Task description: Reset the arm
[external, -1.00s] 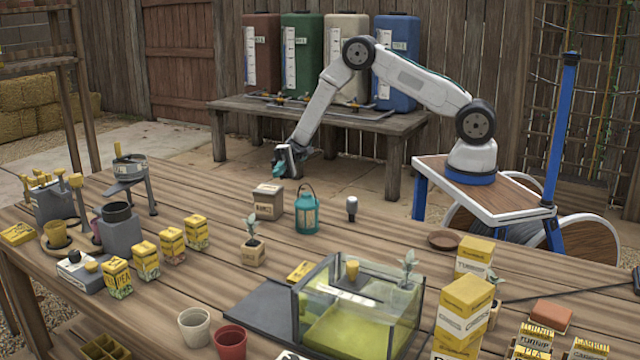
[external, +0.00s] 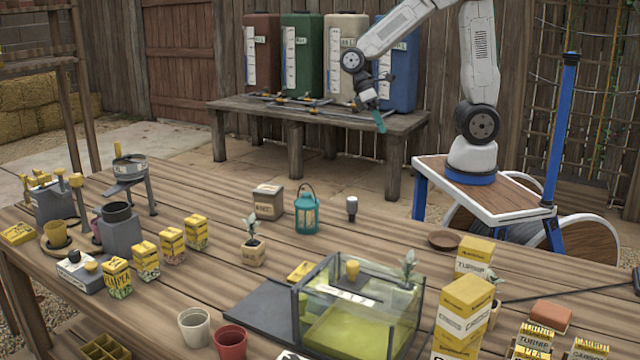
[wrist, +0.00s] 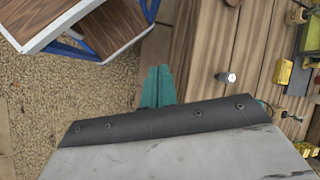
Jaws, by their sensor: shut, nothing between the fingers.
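My gripper (external: 380,122) hangs in the air at the end of my raised, folded arm, between the work table and the back bench. Its teal fingers point down and are empty. In the wrist view the teal fingers (wrist: 157,88) lie side by side, closed together, with gravel and the table's edge below them. My arm rises from the wheeled base at the right, and its upper part runs out of the top of the external view.
The long wooden table (external: 380,235) holds a teal lantern (external: 307,212), a glass tank (external: 355,310), seed boxes (external: 465,305) and pots. Behind my gripper stands a bench (external: 290,122) with several coloured tanks. Open ground lies between table and bench.

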